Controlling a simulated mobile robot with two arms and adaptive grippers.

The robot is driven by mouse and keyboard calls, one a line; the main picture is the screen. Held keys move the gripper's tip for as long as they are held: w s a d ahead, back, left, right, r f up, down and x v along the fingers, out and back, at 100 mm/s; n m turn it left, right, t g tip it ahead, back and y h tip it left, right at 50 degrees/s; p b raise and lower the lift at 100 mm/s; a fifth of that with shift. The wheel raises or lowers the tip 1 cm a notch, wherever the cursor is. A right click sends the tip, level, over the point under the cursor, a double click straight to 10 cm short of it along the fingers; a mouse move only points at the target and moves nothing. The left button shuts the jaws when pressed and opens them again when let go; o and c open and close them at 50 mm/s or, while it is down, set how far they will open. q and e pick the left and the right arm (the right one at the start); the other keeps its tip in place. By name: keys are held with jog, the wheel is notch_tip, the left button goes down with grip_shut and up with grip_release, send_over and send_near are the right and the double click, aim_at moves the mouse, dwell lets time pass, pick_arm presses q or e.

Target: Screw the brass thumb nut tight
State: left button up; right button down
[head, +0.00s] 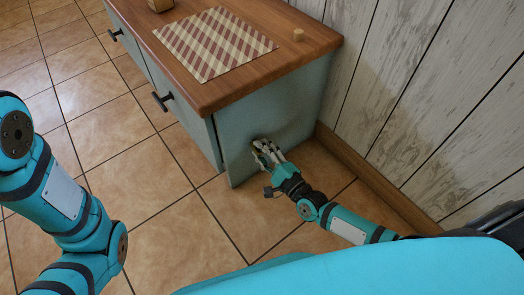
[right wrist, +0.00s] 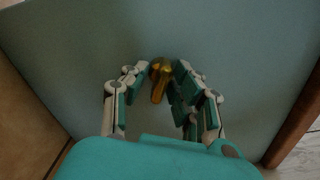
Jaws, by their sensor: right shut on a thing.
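The brass thumb nut (right wrist: 159,82) shows in the right wrist view, at the blue-grey side panel of the cabinet (head: 270,105). My right gripper (head: 264,152) reaches that panel low down in the head view. In the right wrist view its fingers (right wrist: 161,72) stand on either side of the nut and are shut on it. In the head view the fingers hide most or all of the nut. How far the nut sits from the panel cannot be told. My left arm shows at the left of the head view, but its gripper is outside the picture.
A whitewashed plank wall (head: 430,100) with a baseboard (head: 380,190) stands at the right. The tiled floor (head: 110,130) in front is clear.

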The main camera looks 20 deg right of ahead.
jog(key=shift+f+m+b, duration=0.15)
jog(key=shift+m+b, duration=0.3)
jog(key=shift+m, duration=0.15)
jog(key=shift+a+m+b, duration=0.1)
jog(key=shift+m+b, duration=0.2)
jog(key=shift+m, duration=0.8)
jog(key=shift+m+b, duration=0.7)
jog(key=shift+m, duration=0.8)
